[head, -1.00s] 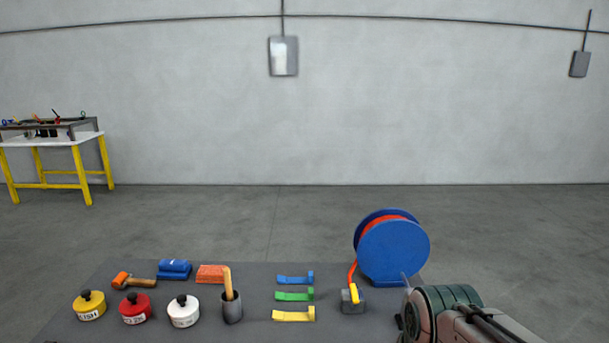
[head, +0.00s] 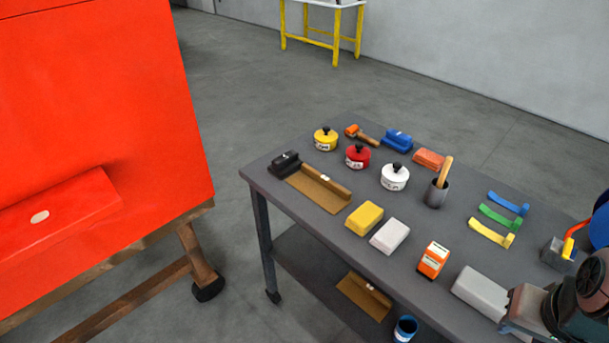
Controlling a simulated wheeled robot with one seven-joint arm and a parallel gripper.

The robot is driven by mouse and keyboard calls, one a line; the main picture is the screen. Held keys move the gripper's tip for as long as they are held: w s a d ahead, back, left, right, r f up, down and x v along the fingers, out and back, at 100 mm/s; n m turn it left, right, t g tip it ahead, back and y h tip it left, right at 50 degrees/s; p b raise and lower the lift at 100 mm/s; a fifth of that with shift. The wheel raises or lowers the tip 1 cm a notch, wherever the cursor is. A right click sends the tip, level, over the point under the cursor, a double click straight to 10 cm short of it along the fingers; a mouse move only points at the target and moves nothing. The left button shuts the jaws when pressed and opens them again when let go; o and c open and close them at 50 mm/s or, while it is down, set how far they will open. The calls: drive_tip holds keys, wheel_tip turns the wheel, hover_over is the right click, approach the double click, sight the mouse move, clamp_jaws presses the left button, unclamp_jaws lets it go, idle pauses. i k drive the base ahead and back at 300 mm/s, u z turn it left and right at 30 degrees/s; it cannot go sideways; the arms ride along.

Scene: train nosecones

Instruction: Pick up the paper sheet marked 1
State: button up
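A brown paper sheet (head: 318,197) with a rolled or raised strip along its far edge lies on the left end of the grey table, its left corner beside a black block. A second brown paper sheet (head: 363,296) lies on the lower shelf, partly below the table's front edge. No number is readable on either sheet, so I cannot tell which is marked 1. Part of my arm shows at the lower right corner, over the table's right end and far from both sheets. My gripper's fingers cannot be made out there.
On the grey table (head: 330,222) are the black block (head: 285,162), yellow, red and white lidded pots, yellow and white blocks, an orange box (head: 432,260) and coloured strips. A blue can (head: 404,328) stands by the lower sheet. A large red panel (head: 90,120) on a wooden stand is left, with open floor between.

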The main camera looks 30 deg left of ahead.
sight(330, 195)
drive_tip(key=u, duration=1.4)
drive_tip(key=k, duration=0.65)
drive_tip(key=u, duration=0.7)
drive_tip(key=i, duration=1.55)
drive_tip(key=z, duration=0.8)
